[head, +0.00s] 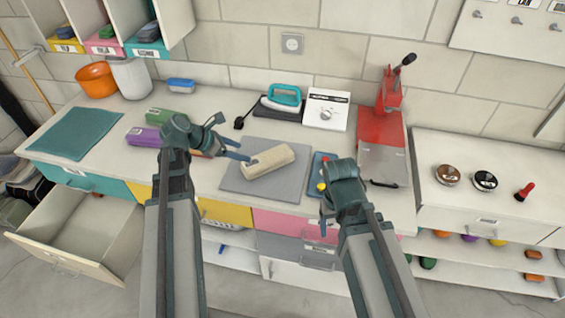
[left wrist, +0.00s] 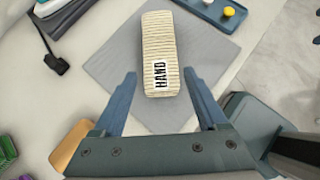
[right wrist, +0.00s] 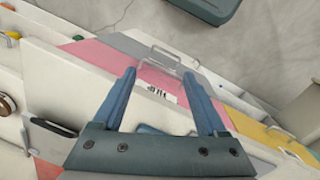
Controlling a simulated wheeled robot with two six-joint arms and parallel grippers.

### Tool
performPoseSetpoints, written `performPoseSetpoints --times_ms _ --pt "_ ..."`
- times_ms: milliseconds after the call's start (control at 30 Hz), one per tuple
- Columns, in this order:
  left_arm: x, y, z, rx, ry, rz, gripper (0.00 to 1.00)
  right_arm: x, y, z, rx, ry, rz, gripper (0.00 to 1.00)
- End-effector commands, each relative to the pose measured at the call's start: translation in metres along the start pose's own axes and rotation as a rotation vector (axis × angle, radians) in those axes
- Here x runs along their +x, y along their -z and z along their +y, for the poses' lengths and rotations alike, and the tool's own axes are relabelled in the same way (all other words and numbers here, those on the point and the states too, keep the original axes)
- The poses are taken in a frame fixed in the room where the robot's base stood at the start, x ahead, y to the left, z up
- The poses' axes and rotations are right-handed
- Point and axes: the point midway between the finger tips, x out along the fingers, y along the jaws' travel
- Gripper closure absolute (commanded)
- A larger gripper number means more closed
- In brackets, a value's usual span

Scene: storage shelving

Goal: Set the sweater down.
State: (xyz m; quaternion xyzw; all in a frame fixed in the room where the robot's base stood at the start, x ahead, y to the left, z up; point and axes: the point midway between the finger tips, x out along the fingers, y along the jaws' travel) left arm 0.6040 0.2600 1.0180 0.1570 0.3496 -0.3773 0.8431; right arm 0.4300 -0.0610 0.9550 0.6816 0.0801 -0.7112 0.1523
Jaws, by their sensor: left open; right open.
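The sweater (head: 268,161) is a cream, ribbed, rolled bundle lying on a grey mat (head: 238,184) on the counter. In the left wrist view the sweater (left wrist: 161,45) carries a white label reading "HAND", and the grey mat (left wrist: 122,93) is under it. My left gripper (head: 242,150) is open beside the sweater's labelled left end; in the left wrist view its fingers (left wrist: 160,85) are spread on either side of that end, with nothing held. My right gripper (right wrist: 160,88) is open and empty over the counter's front edge, above the pink drawer (right wrist: 118,63).
A blue tray (head: 318,167) with small coloured knobs stands right of the mat. Green (head: 166,116) and purple (head: 143,137) bundles lie to the left. An iron (head: 284,97) and a red press (head: 391,115) stand behind. A drawer (head: 75,225) is open at lower left.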

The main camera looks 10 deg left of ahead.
Motion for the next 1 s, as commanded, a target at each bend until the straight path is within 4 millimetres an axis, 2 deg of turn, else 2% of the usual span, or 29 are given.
performPoseSetpoints --times_ms 33,100,133,300,500,633,867,1000 --pt "0.002 0.001 0.0 0.0 0.0 0.0 0.14 0.002 0.0 0.0 0.0 0.0 0.0 0.14" --pt "0.01 0.002 0.001 0.001 0.001 0.0 0.01 0.008 0.001 -0.001 0.0 0.0 0.0 0.01" --pt "0.015 0.003 0.001 0.001 0.001 0.0 0.0 0.012 0.001 -0.001 0.0 0.0 0.0 0.0" --pt "0.048 0.005 0.001 0.002 0.002 0.0 0.0 0.037 0.002 -0.004 0.0 0.0 0.0 0.0" --pt "0.077 0.003 0.001 0.001 0.001 0.0 0.0 0.056 0.003 -0.005 0.0 0.0 0.0 0.0" --pt "0.085 0.001 0.001 0.0 0.001 0.0 0.0 0.061 0.004 -0.006 0.0 0.0 0.0 0.0" --pt "0.087 0.0 0.001 0.0 0.0 0.0 0.0 0.061 0.004 -0.006 0.0 0.0 0.0 0.0" --pt "0.097 0.001 0.002 0.001 0.0 0.0 0.0 0.068 0.004 -0.007 0.0 0.0 0.0 0.0"
